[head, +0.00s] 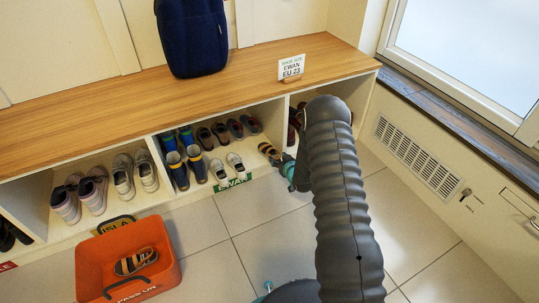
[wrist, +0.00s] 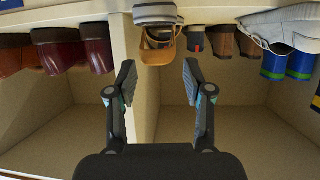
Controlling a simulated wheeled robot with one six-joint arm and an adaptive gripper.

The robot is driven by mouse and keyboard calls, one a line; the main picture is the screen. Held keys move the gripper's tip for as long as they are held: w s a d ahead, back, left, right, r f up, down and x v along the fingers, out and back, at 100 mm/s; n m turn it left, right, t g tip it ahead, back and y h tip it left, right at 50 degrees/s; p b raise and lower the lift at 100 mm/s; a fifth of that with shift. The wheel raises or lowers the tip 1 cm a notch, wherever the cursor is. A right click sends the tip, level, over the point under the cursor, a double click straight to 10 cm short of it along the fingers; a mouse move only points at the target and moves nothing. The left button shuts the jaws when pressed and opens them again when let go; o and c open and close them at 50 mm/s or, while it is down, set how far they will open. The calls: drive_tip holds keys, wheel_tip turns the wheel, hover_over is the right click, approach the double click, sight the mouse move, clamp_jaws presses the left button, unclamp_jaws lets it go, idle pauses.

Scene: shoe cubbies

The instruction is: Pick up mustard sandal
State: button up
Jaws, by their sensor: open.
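The mustard sandal (head: 268,150) lies near the front of the middle cubby, close to its right divider. In the wrist view, which looks upside down, the mustard sandal (wrist: 158,56) shows its tan-yellow end and a grey-and-white striped part at the top centre. My gripper (wrist: 158,80) is open and empty, its two fingers on either side of the line to the sandal, apart from it. In the head view my gripper (head: 287,166) is at the cubby's front by the sandal, partly hidden by my arm.
The cubby also holds blue-and-yellow boots (head: 187,167), grey-white shoes (head: 226,168) and dark brown shoes (head: 221,132). A divider (wrist: 131,70) stands left of the sandal in the wrist view. An orange bin (head: 90,266) with another sandal (head: 135,261) stands on the floor.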

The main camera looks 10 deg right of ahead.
sight(273, 153)
drive_tip(key=shift+b+x, duration=0.5)
drive_tip(key=shift+x, duration=3)
drive_tip(key=shift+r, duration=0.1)
drive_tip(key=c, duration=0.8)
